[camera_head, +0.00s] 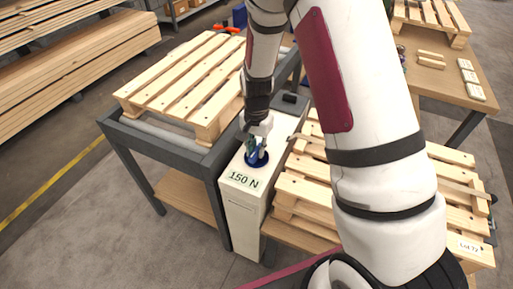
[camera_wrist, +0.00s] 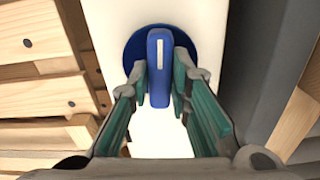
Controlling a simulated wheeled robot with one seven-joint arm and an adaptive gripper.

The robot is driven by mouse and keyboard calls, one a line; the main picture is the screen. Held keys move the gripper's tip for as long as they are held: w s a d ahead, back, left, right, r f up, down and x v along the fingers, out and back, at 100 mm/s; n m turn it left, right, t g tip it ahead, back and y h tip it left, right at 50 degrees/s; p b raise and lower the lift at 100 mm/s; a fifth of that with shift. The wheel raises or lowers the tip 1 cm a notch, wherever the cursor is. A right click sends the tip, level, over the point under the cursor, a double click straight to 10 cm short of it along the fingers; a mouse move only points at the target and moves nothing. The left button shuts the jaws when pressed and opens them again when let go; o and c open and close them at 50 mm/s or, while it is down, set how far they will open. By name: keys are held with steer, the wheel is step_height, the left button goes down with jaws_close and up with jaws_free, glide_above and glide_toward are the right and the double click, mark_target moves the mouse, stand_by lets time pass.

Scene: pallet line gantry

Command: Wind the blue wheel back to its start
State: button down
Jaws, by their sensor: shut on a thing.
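The blue wheel (camera_head: 257,159) lies on top of a narrow white cabinet (camera_head: 241,205) marked "150 N". In the wrist view the blue wheel (camera_wrist: 134,48) is a round disc with a raised blue grip bar across it, and the bar carries a pale mark. My gripper (camera_wrist: 159,85) comes down over the wheel, with its green-padded fingers on both sides of the bar, shut on it. In the head view my gripper (camera_head: 255,143) hides part of the wheel.
A pallet (camera_head: 190,80) lies on the grey-framed table (camera_head: 126,132) left of the cabinet. Stacked pallets (camera_head: 305,190) stand close on its right. A wooden workbench (camera_head: 437,80) with small blocks is at the upper right. Floor is clear at the lower left.

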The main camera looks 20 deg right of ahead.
steer(key=n, duration=0.5)
steer(key=shift+n, duration=0.3)
steer(key=n, duration=0.4)
steer(key=n+p, duration=0.1)
steer(key=n, duration=0.4)
steer(key=n+p, duration=0.1)
steer(key=n, duration=0.3)
steer(key=shift+n, duration=0.3)
steer(key=c, duration=1.5)
jaws_free()
